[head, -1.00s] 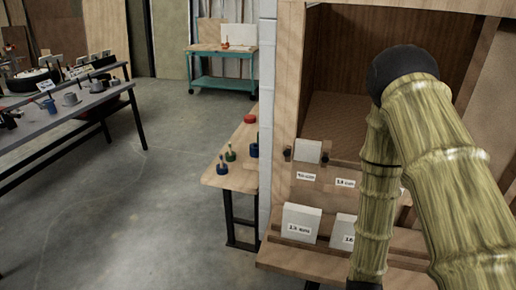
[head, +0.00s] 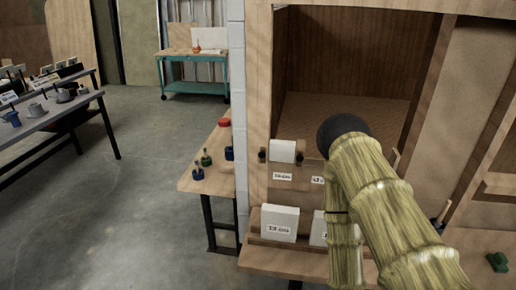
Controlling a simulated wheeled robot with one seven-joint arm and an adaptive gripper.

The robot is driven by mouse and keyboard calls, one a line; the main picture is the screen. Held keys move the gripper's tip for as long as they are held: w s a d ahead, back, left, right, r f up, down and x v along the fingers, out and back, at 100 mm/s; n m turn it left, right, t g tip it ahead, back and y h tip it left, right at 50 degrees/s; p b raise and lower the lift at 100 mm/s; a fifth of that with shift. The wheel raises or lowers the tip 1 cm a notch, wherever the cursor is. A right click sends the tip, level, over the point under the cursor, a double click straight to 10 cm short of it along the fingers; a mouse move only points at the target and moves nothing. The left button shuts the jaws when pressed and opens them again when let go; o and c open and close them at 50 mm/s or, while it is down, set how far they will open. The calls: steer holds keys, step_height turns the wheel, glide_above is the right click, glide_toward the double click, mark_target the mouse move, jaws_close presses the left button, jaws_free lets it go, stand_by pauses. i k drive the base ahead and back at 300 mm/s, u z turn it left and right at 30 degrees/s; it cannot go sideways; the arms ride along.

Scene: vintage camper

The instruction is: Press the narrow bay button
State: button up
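I cannot make out for certain any narrow bay button. A wooden cabinet (head: 261,105) with a large open bay (head: 350,60) stands in front of me. On its front, a small white block (head: 283,151) sits between two dark knobs, above small labels (head: 283,177) too blurred to read. A larger white labelled block (head: 280,222) stands on the lower ledge, with another (head: 318,228) partly behind my arm. My bamboo-patterned arm hides part of the front right of these. My gripper is out of the frame.
A wooden side table (head: 200,180) left of the cabinet holds a red round item (head: 224,122) and small green and blue items. A green object (head: 497,262) lies at lower right. A grey bench (head: 50,118) stands far left. The floor between is clear.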

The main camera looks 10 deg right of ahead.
mark_target(262, 155)
steer(key=k, duration=1.3)
steer(key=u, duration=0.95)
steer(key=i, duration=1.45)
steer(key=z, duration=0.45)
